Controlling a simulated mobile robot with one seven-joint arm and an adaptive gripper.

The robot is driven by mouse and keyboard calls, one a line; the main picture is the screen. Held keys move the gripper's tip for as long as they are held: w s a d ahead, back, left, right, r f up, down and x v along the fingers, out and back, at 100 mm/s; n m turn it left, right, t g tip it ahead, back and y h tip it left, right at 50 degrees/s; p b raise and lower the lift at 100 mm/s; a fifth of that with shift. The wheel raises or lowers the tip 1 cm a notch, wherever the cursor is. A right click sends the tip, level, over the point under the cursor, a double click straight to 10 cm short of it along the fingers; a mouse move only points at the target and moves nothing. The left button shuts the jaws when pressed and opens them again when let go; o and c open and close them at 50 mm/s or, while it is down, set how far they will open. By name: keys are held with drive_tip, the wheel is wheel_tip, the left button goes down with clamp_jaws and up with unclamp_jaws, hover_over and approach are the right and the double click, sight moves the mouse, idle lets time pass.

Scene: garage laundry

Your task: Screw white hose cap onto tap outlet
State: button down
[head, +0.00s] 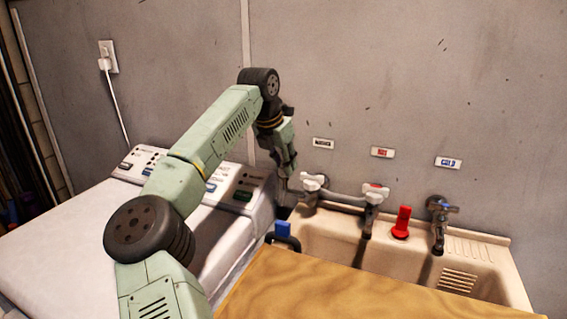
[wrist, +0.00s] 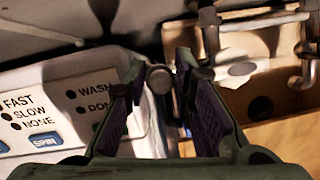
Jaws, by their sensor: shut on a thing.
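My gripper (wrist: 158,92) is shut on a small round grey piece (wrist: 160,78), which shows between the fingertips in the wrist view. I cannot tell whether this shaded piece is the white hose cap. In the head view my gripper (head: 285,180) points down between the washer and the sink, left of the taps; the held piece is not clear there. A tap with a white handle (head: 313,184) is just right of it, joined by a pipe to another white-handled tap (head: 376,194). A blue-handled tap (head: 439,215) is farther right. No clearly white hose cap shows.
The white washer (head: 80,235) with its control panel is left of the sink (head: 330,232). A red upright piece (head: 402,222) and a blue piece (head: 283,230) are at the sink. A tan board (head: 330,295) covers the front. The wall is close behind.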

drive_tip(key=m+g, duration=0.1)
drive_tip(key=m, duration=0.2)
drive_tip(key=m+h, duration=0.1)
drive_tip(key=m, duration=0.1)
drive_tip(key=shift+d+m+g+h, duration=0.1)
drive_tip(key=shift+m+g+h, duration=0.2)
drive_tip(key=shift+m+g, duration=0.1)
drive_tip(key=c, duration=1.3)
unclamp_jaws()
drive_tip(key=v, duration=1.2)
